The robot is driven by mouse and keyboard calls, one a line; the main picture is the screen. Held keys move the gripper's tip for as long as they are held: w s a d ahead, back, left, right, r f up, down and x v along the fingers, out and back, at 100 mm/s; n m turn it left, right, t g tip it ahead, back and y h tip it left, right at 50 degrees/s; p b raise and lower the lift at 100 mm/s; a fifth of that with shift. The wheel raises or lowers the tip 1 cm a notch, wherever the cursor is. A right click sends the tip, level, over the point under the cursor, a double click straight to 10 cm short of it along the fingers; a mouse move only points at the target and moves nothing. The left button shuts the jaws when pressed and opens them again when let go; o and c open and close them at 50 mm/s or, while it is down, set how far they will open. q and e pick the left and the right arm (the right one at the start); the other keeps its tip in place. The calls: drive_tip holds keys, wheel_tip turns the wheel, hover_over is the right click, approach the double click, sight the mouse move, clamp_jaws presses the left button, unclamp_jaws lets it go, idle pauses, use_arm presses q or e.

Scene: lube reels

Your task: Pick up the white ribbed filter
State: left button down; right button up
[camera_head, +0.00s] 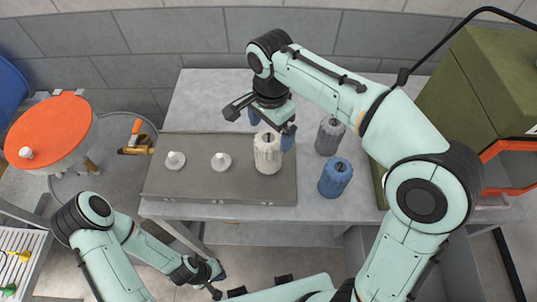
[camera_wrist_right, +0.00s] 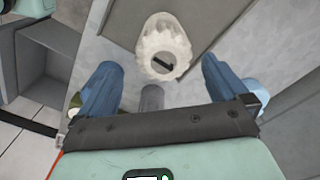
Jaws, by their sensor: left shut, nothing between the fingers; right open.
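The white ribbed filter (camera_head: 267,152) stands upright on the grey tray (camera_head: 193,189), near its right end. My right gripper (camera_head: 271,127) is open, with its blue fingers just above and behind the filter. In the right wrist view the filter (camera_wrist_right: 163,48) shows its ribbed top with a dark slot, centred between the two spread fingertips (camera_wrist_right: 161,66). The fingers do not visibly grip it; the exact height gap cannot be told. My left gripper (camera_head: 216,288) is shut and empty, low in front of the table.
A grey filter (camera_head: 330,136) and a blue filter (camera_head: 335,177) stand on the table right of the tray. Two small white knobbed pieces (camera_head: 175,161) (camera_head: 221,161) are on the tray. An orange-topped drum (camera_head: 48,132) stands left; a green cabinet (camera_head: 477,90) stands right.

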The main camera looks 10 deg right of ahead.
drive_tip(key=f, duration=0.8)
drive_tip(key=shift+w+a+f+b, duration=0.15)
drive_tip(key=shift+a+f+b, duration=0.05)
drive_tip(key=shift+f+b, duration=0.2)
drive_tip(key=shift+r, duration=0.15)
drive_tip(key=c, duration=1.1)
